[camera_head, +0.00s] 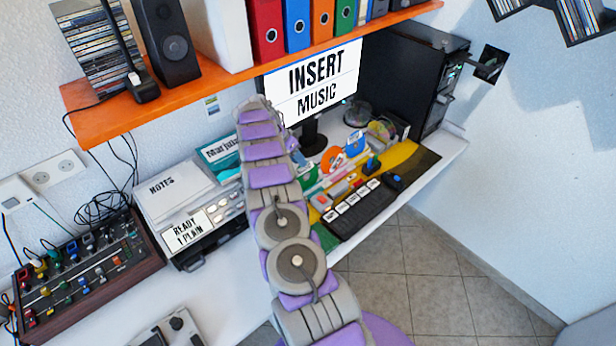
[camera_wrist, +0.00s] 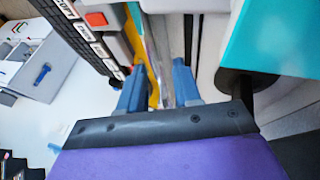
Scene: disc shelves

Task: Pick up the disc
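My gripper (camera_wrist: 160,78) shows in the wrist view with its two blue fingers apart. A thin, pale, edge-on strip (camera_wrist: 160,45) lies between or beyond the fingers; I cannot tell whether it is the disc, and no grip on it shows. In the head view my arm reaches up toward the monitor, and its end is hidden behind its own links. An orange and white round piece (camera_head: 333,160), perhaps a disc, stands among coloured sleeves on the desk. Which one is the task's disc is unclear.
The monitor (camera_head: 312,85) reads "INSERT MUSIC". A black computer tower (camera_head: 408,75) stands right of it. A black keypad (camera_head: 362,209) lies near the desk's front edge. An orange shelf (camera_head: 190,95) hangs above. A mixer (camera_head: 80,275) sits at left. Open floor shows at lower right.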

